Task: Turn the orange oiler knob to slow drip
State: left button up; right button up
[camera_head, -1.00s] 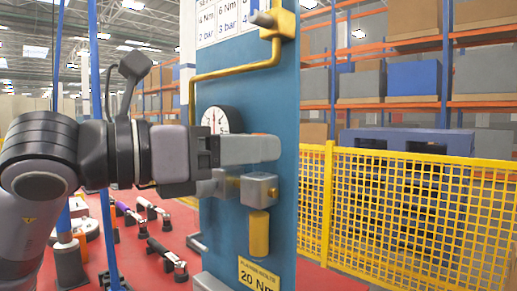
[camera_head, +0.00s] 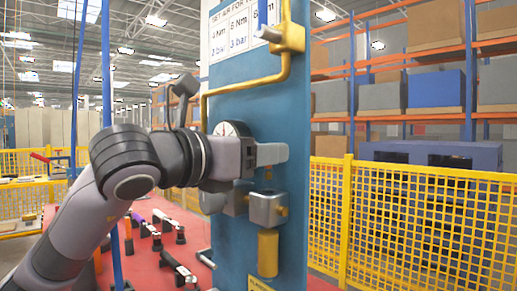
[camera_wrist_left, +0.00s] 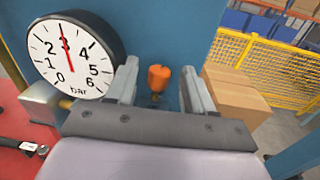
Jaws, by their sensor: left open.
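The orange oiler knob (camera_wrist_left: 158,78) shows in the left wrist view between the two open fingers of my left gripper (camera_wrist_left: 160,88), with a visible gap on each side. In the head view my left gripper (camera_head: 271,153) is at the blue panel, above the oiler's grey metal block (camera_head: 266,207) and yellow bowl (camera_head: 268,253). I cannot tell the knob's setting. My right gripper is not in view.
A round pressure gauge (camera_wrist_left: 72,55) reads about 3 bar beside the left finger. The blue panel (camera_head: 228,110) carries a yellow pipe (camera_head: 245,82). A yellow mesh fence (camera_head: 420,225) stands to the right. A tan box (camera_wrist_left: 235,95) shows right of the fingers.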

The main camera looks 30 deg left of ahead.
pick_arm(q)
grip_shut()
jog(key=h, duration=0.1)
jog(key=m+g+h+b, duration=0.1)
jog(key=shift+w+a+f+m+h, duration=0.1)
jog(key=shift+a+f+m+h, duration=0.1)
jog(key=shift+m+h, duration=0.15)
jog(key=shift+w+a+r+m+g+h, duration=0.1)
jog(key=shift+m+g+h, duration=0.4)
jog(key=shift+m+h, duration=0.3)
jog(key=shift+a+m+g+h, duration=0.1)
jog(key=shift+m+g+h, duration=0.45)
jog(key=shift+h, duration=0.4)
